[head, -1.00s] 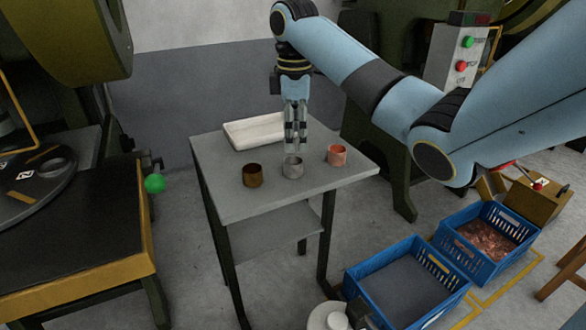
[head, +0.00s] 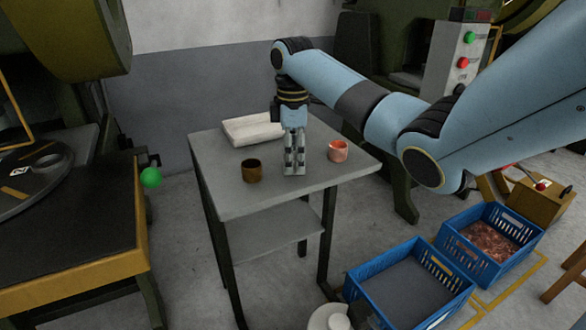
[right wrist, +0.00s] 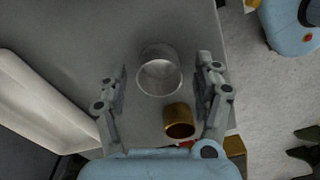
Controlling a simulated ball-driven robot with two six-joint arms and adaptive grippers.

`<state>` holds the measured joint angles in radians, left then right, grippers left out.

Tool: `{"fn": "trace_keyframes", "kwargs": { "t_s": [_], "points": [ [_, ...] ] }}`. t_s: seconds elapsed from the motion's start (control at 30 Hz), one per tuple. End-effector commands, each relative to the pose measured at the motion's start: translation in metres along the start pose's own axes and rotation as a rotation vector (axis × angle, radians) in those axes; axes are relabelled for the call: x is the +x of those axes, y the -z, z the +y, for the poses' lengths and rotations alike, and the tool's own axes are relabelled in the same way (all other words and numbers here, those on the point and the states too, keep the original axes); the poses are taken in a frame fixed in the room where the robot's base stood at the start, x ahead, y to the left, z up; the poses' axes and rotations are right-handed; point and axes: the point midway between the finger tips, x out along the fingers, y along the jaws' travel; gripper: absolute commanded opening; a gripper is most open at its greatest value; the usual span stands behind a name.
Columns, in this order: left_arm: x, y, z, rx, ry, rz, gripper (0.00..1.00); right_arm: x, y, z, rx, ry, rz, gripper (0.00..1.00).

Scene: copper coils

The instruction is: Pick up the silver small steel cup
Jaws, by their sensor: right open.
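The silver small steel cup (right wrist: 160,75) stands upright on the table, seen from above in the right wrist view between the two fingers. In the right wrist view the right gripper (right wrist: 163,72) is open, with one finger on each side of the cup and a gap to each. My left gripper is in neither view.
A brown-gold cup (head: 252,171) stands left of the gripper and a copper cup (head: 338,151) stands right. A white tray (head: 232,137) lies at the table's (head: 230,203) back. Blue crates (head: 382,309) are on the floor at right.

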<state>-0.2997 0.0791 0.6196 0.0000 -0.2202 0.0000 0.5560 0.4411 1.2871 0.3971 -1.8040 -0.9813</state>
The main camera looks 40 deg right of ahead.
Motion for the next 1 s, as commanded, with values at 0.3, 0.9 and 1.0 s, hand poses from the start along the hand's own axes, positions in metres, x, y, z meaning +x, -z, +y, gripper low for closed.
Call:
{"fn": "trace_keyframes", "kwargs": {
  "t_s": [0.3, 0.9, 1.0],
  "points": [
    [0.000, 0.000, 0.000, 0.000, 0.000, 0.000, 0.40, 0.000, 0.000, 0.000, 0.000, -0.002, 0.001, 0.53],
    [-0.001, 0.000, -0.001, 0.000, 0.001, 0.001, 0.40, -0.002, 0.000, 0.001, 0.000, -0.003, 0.001, 0.11],
    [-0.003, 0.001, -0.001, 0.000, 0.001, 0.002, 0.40, -0.008, 0.001, 0.001, 0.001, -0.004, 0.002, 0.11]
  ]
}}
